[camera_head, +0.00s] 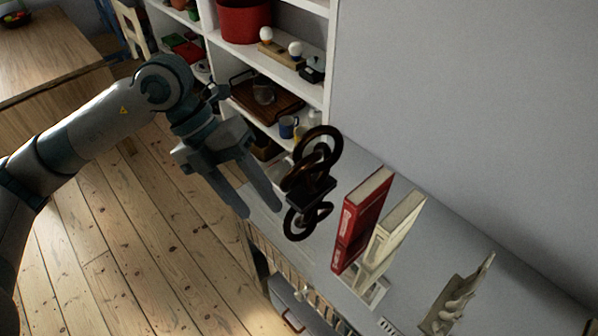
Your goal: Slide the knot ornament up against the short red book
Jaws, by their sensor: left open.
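The knot ornament (311,187), dark brown with looping rings, stands upright on the grey shelf top. The short red book (361,221) stands upright to its right, with a gap between them. My left gripper (259,207) comes in from the left and is open, its fingers just left of the ornament. I cannot tell whether a finger touches the ornament. Nothing shows between the fingers. My right gripper is not in view.
A cream book (396,232) stands just right of the red book. A pale ornament (459,299) stands farther right on the grey top (420,270). A white shelf unit (333,70) with a red pot (243,18) rises behind. A wall borders the top.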

